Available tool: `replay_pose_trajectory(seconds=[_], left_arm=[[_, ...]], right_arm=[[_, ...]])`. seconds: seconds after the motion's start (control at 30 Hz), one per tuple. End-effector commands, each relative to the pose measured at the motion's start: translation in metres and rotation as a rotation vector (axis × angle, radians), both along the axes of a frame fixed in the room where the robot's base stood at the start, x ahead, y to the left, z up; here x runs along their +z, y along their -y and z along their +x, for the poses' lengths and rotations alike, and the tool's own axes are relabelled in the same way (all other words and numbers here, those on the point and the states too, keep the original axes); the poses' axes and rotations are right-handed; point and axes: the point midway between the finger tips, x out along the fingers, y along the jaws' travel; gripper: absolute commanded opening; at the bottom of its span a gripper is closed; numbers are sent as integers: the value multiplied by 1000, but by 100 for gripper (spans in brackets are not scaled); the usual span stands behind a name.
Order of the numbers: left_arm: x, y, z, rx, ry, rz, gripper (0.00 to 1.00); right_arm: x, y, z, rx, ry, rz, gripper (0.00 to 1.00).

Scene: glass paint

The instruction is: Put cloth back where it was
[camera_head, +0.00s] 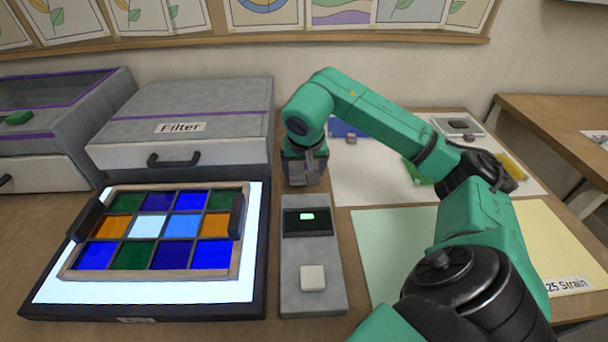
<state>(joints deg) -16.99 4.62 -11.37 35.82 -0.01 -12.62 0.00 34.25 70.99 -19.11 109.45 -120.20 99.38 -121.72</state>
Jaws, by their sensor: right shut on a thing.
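My right gripper (303,178) points down at the back end of the grey device (322,263), just right of the filter box. It is shut on a small grey thing, mostly hidden by the fingers; I cannot tell for sure whether this is the cloth. No other cloth can be made out clearly. My left gripper is not in view.
A lit panel (148,290) holds a framed grid of coloured glass (151,226) at left. The "Filter" box (190,109) stands behind it. White, green (390,240) and yellow sheets (556,245) cover the right side, partly behind my right arm. A blue piece (343,128) lies on the white sheet.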

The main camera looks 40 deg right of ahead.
Motion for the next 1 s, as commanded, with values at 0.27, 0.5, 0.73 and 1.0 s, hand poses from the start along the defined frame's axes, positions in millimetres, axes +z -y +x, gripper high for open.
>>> replay_pose_trajectory(seconds=[0.27,0.5,0.73,1.0], left_arm=[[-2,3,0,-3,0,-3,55],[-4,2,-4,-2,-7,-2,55],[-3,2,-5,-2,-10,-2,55],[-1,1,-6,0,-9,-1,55]], right_arm=[[-25,0,0,0,0,0,26],[-27,0,0,0,0,0,100],[-26,0,0,0,0,0,100],[6,-6,-8,-1,5,-2,100]])
